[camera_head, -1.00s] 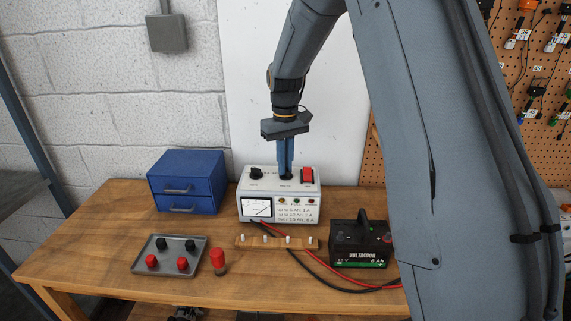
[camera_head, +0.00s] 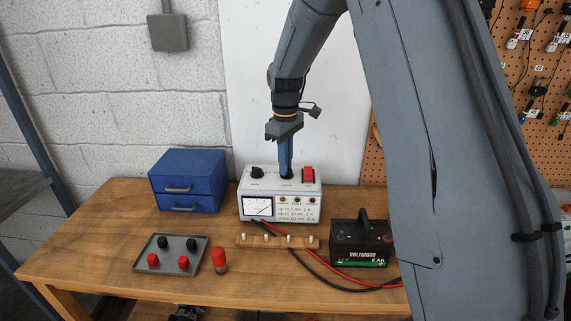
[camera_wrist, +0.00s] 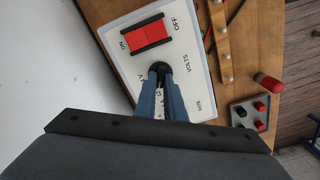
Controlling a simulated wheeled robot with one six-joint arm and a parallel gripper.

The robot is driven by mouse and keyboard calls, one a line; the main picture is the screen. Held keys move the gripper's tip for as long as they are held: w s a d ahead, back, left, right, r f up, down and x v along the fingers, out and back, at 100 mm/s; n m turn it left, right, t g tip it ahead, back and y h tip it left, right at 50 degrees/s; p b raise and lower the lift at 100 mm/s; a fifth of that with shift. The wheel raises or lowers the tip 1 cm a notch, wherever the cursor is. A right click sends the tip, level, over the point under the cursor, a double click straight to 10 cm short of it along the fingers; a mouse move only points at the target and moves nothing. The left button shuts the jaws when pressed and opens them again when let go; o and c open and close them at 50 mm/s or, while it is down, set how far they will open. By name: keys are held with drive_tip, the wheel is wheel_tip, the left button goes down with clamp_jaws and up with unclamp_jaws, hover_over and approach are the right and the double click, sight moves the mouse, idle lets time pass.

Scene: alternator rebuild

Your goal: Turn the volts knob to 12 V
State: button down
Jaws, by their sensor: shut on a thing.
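The white charger box (camera_head: 250,186) stands on the wooden bench, with a meter on its front. The black volts knob (camera_head: 286,176) is on its top, between another black knob (camera_head: 257,172) and the red ON/OFF switch (camera_head: 308,174). My gripper (camera_head: 286,169) points straight down and is shut on the volts knob. In the wrist view my gripper's blue fingers (camera_wrist: 161,84) close around the volts knob (camera_wrist: 160,67), beside the VOLTS label and the red switch (camera_wrist: 149,34). The fingers hide much of the dial scale, so the setting cannot be read.
A blue drawer cabinet (camera_head: 187,181) stands left of the charger. In front are a wooden strip with white pegs (camera_head: 277,242), a tray (camera_head: 170,268) of red and black caps, and a red-topped piece (camera_head: 219,261). A black battery (camera_head: 360,245) and red and black cables lie right.

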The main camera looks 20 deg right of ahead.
drive_tip(key=shift+w+r, duration=0.1)
drive_tip(key=c, duration=1.8)
unclamp_jaws()
drive_tip(key=shift+c, duration=0.2)
wheel_tip(320, 180, up, 8)
drive_tip(key=b, duration=0.2)
drive_tip(key=shift+b, duration=0.3)
drive_tip(key=s+f+m, duration=0.4)
drive_tip(key=s+f, duration=0.2)
drive_tip(key=s, duration=0.7)
drive_tip(key=s+f+m+t+b, duration=0.1)
drive_tip(key=s+f+m, duration=0.3)
drive_tip(key=s, duration=0.9)
wheel_tip(320, 180, down, 4)
drive_tip(key=shift+s+r+m, duration=0.15)
drive_tip(key=shift+r+m, duration=0.05)
drive_tip(key=shift+m, duration=0.1)
